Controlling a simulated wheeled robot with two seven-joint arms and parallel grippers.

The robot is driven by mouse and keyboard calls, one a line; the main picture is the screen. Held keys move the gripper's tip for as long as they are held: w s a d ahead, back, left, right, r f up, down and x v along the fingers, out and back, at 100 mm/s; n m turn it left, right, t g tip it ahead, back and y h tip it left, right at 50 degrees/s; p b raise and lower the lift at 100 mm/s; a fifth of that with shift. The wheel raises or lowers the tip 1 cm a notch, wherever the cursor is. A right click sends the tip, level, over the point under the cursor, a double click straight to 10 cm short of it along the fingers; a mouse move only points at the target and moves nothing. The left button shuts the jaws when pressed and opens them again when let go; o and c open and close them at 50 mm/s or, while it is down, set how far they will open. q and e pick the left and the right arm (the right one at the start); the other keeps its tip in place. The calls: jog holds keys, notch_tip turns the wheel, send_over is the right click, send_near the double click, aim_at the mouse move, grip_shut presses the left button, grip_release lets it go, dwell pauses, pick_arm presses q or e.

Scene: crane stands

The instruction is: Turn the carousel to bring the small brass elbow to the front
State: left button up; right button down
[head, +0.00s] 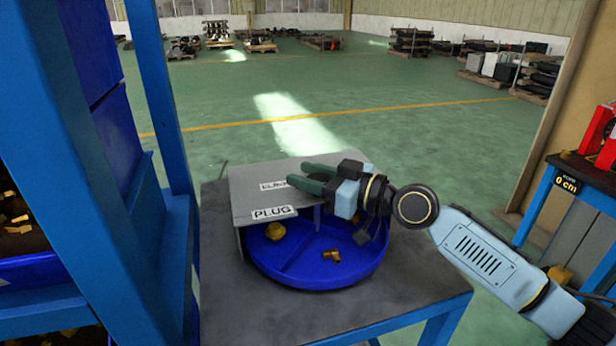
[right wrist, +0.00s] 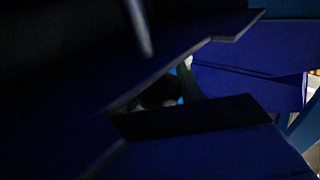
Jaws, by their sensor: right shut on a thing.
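The blue round carousel (head: 320,278) stands on a grey table, its rear part hidden under a grey cover (head: 250,188). A small brass elbow (head: 331,255) lies in an open compartment at the front right of the carousel. A larger brass piece (head: 275,231) lies in the compartment to its left, beside the cover's edge. My right gripper (head: 305,180) reaches in from the right, its dark green fingers over the cover. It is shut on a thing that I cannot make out. The right wrist view shows dark blue walls, too dim to read. My left gripper is not in view.
The cover carries a PLUG label (head: 272,213) and a second label partly hidden by my fingers. A blue rack (head: 165,100) with bins stands close on the left. A blue-framed bench (head: 575,185) is at the right. The grey table's front (head: 380,305) is bare.

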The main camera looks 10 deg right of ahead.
jog(key=c, duration=0.9)
grip_release()
jog(key=shift+s+d, duration=0.2)
jog(key=b+v, duration=0.3)
jog(key=v, duration=0.8)
jog(key=shift+s+d+f, duration=0.1)
jog(key=shift+s+d, duration=0.05)
jog(key=shift+d, duration=0.1)
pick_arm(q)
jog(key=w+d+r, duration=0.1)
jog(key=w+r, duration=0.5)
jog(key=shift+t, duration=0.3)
pick_arm(e)
jog(key=shift+s+d, duration=0.45)
jog(key=shift+d, duration=0.05)
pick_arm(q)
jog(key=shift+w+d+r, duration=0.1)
